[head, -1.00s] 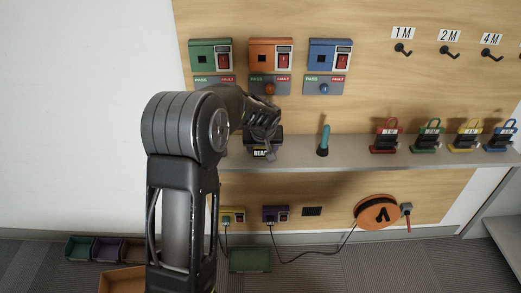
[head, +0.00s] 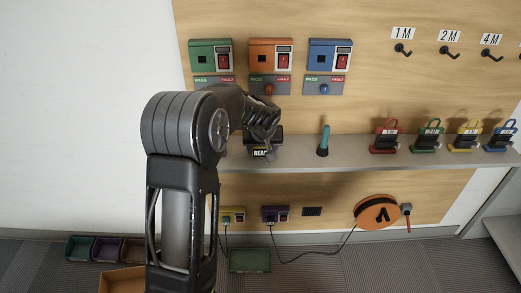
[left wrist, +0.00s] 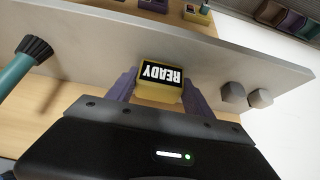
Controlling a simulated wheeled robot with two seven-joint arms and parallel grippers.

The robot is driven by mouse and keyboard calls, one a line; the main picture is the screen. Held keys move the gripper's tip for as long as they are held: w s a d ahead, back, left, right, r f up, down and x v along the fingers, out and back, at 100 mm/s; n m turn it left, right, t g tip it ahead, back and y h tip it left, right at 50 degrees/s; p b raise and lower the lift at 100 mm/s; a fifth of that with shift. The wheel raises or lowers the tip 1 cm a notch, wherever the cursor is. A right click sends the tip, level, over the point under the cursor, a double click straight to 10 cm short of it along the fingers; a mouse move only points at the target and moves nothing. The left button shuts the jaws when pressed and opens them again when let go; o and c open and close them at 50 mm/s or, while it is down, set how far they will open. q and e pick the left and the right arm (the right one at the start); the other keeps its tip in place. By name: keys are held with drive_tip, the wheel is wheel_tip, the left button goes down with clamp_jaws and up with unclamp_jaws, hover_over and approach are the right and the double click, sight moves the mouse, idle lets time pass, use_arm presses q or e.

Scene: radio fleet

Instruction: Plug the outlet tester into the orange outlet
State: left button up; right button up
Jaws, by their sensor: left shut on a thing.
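The orange outlet (head: 263,60) is on the wooden wall panel, between a green and a blue one. It has a dark square socket and a red switch. The outlet tester, a small yellow box with a READY label (left wrist: 160,75), sits between the purple fingers of my left gripper (left wrist: 160,95) in the left wrist view. My left gripper (head: 263,135) is shut on the tester, low in front of the panel near the shelf and below the orange outlet. The READY label also shows in the head view (head: 262,153). Whether the tester touches the shelf is unclear. My right gripper is out of view.
The green outlet (head: 202,60) and blue outlet (head: 323,60) flank the orange one. A teal-handled tool (head: 323,140) stands on the shelf (head: 350,153) right of my gripper. Several coloured padlock-like devices (head: 386,136) stand farther right. An orange reel (head: 377,213) hangs below.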

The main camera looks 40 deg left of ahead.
use_arm(q)
drive_tip(key=shift+r+p, duration=0.55)
drive_tip(key=shift+r, duration=0.95)
